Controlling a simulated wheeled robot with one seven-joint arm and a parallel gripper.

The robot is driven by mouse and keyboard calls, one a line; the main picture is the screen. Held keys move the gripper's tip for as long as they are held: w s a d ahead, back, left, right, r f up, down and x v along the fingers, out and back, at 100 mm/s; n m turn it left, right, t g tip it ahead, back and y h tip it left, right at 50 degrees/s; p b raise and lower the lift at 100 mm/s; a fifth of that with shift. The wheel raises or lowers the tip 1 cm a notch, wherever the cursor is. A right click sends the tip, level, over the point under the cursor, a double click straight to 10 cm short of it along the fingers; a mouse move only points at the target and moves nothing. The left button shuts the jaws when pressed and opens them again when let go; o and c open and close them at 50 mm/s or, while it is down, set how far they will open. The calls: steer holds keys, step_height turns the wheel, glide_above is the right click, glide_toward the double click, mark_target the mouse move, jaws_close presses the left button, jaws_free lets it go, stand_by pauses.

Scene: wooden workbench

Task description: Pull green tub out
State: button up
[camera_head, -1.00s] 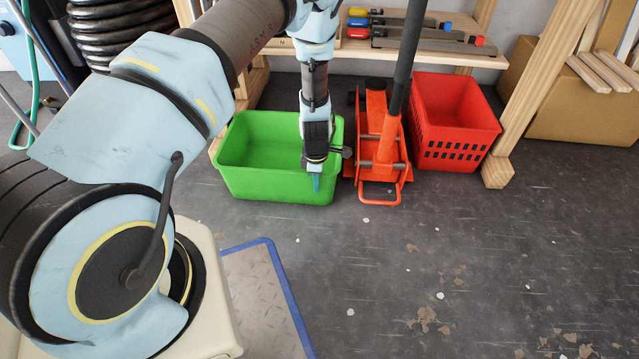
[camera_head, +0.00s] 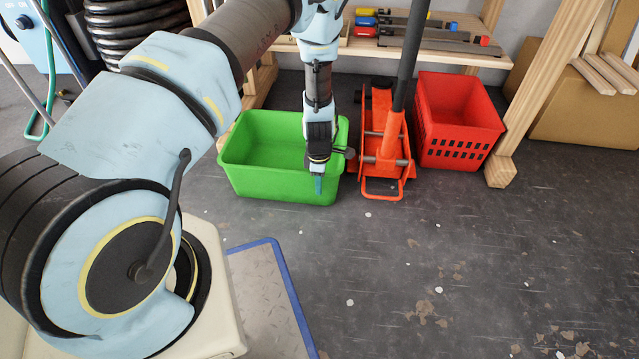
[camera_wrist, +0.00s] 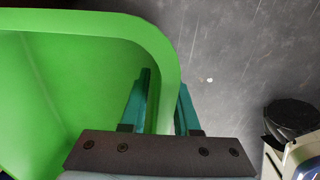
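The green tub (camera_head: 262,181) is an open, empty-looking bin standing on the floor in front of the shelf, left of the red floor jack. My gripper (camera_head: 319,183) is at its near right part, pointing down. In the wrist view, the gripper's two teal fingers (camera_wrist: 163,108) straddle the tub's wall (camera_wrist: 161,60), one inside and one outside. They sit close against it, so the gripper looks shut on the wall.
The red floor jack (camera_head: 384,170) stands close to the tub's right, with a red crate (camera_head: 458,125) beyond it. A wooden shelf leg (camera_head: 502,172) is farther right. Bare floor (camera_head: 450,240) lies in front. A blue-edged plate (camera_head: 262,285) is near my base.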

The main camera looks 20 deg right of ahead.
steer(key=shift+o, duration=0.7)
step_height(320, 180, up, 11)
steer(key=p, duration=0.4)
steer(key=shift+s+a, duration=0.15)
steer(key=shift+s, duration=0.15)
